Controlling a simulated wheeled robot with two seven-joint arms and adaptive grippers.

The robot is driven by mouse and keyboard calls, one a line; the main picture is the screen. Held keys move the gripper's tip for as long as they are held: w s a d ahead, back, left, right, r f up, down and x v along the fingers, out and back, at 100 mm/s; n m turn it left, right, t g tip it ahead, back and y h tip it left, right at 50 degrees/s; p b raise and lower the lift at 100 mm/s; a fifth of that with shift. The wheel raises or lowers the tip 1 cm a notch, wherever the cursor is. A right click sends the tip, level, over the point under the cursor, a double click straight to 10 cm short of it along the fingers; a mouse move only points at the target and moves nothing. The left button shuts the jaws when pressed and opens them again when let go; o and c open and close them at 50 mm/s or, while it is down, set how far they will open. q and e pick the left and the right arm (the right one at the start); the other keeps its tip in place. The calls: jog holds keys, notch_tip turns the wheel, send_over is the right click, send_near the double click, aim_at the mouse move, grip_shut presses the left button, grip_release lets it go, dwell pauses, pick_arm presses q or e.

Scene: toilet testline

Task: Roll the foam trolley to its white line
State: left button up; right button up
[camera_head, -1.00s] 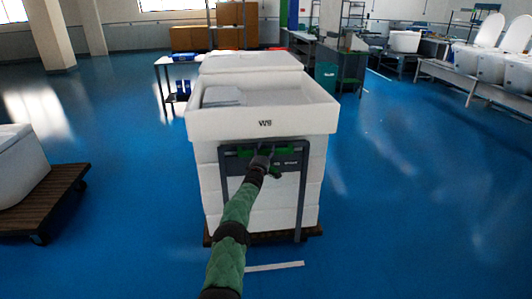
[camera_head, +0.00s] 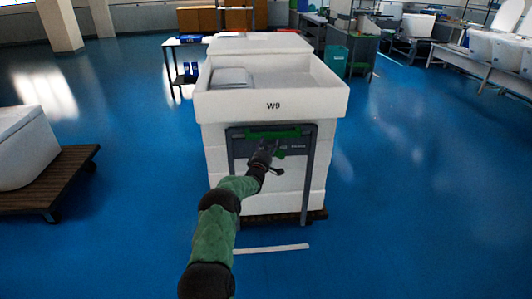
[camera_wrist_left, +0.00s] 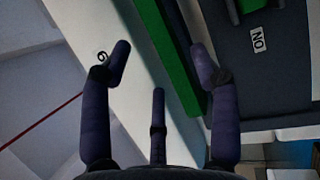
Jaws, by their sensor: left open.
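My left gripper (camera_head: 266,153) is just below the bar in the head view, open and empty. In the left wrist view, the green bar (camera_wrist_left: 166,45) shows beyond and between the spread fingers (camera_wrist_left: 163,62); I cannot tell any contact. My right gripper is not in view.
A dark slatted trolley (camera_head: 62,182) with a white ceramic piece (camera_head: 22,148) stands at the left. A small table (camera_head: 178,43) stands behind the foam trolley. Benches with white toilets (camera_head: 495,55) line the far right.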

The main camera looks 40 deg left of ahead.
pick_arm(q)
jog(key=shift+v, duration=2)
